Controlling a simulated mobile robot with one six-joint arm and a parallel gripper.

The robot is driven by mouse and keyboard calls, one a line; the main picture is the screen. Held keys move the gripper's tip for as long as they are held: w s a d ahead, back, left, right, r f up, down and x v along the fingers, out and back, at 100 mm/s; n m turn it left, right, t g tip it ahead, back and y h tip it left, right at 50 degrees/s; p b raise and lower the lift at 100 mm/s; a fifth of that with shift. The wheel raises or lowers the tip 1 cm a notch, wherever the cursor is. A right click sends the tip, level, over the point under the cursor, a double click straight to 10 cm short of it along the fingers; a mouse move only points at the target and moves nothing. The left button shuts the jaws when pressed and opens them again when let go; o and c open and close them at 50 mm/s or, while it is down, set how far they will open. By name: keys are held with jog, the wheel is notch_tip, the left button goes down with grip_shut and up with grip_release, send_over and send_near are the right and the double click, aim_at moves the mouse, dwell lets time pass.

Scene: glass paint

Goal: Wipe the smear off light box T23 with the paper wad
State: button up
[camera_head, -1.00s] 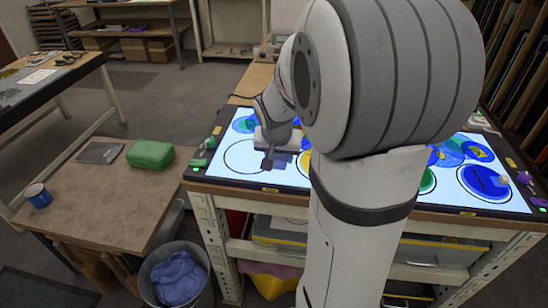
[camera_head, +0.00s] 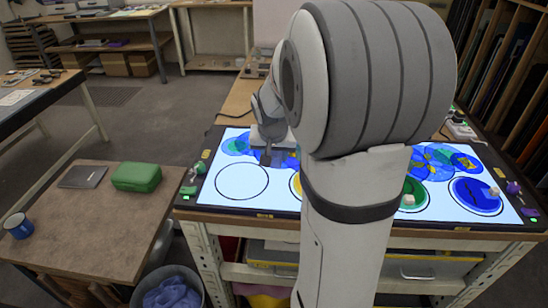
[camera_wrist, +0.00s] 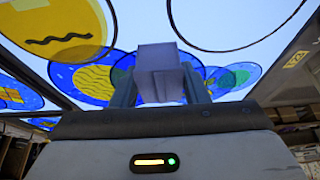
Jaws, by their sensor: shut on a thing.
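My gripper (camera_head: 266,160) is over the left part of the lit panel (camera_head: 222,198), near the upper right of an empty black-outlined circle. In the wrist view its two fingers (camera_wrist: 160,88) are shut on the paper wad (camera_wrist: 160,70), a pale blocky lump. The wad cannot be made out in the head view. The wrist view shows the glowing surface beyond the wad; I cannot tell if they touch. No smear stands out clearly from the painted blue circles. I cannot read which light box is T23.
A brown side table (camera_head: 100,215) at left holds a green case (camera_head: 136,177), a grey flat item (camera_head: 83,177) and a blue mug (camera_head: 18,226). A bin (camera_head: 172,290) with blue cloth stands below. Small pale lumps (camera_head: 408,200) lie on the panel at right. My arm hides its middle.

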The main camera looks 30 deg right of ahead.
jog(key=shift+w+r, duration=0.15)
jog(key=shift+r, duration=0.45)
jog(key=shift+r+p, duration=1.25)
jog(key=shift+r, duration=0.45)
